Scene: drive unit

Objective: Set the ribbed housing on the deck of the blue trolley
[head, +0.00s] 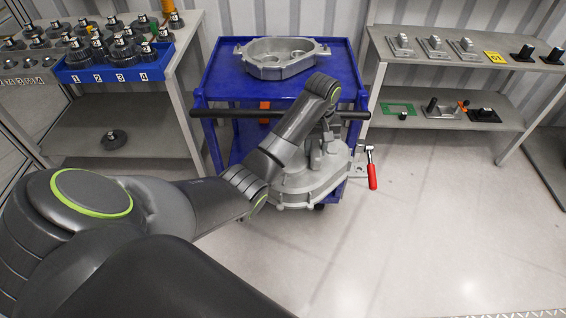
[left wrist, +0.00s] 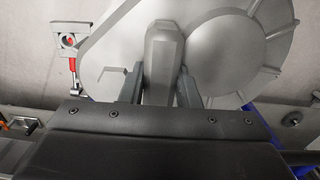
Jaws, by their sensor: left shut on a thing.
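The ribbed housing (head: 312,188) is a grey cast cover with a ribbed rim, in front of the trolley in the head view. The left wrist view shows its face (left wrist: 220,45) close up, with ribs along the right edge. My left gripper (head: 328,148) is shut on the raised grip bar in the middle of the housing (left wrist: 163,65). In the head view my arm partly hides the housing and the fingers. The blue trolley (head: 222,76) stands behind, with an open grey casing (head: 277,66) on its top deck. My right gripper is not in view.
The trolley's dark push bar (head: 228,113) runs between the housing and the deck. A red-handled clamp (head: 372,170) shows right of the housing. A left bench carries a blue tray (head: 112,72) of gears. A right shelf (head: 450,60) holds small fixtures. The front-right floor is clear.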

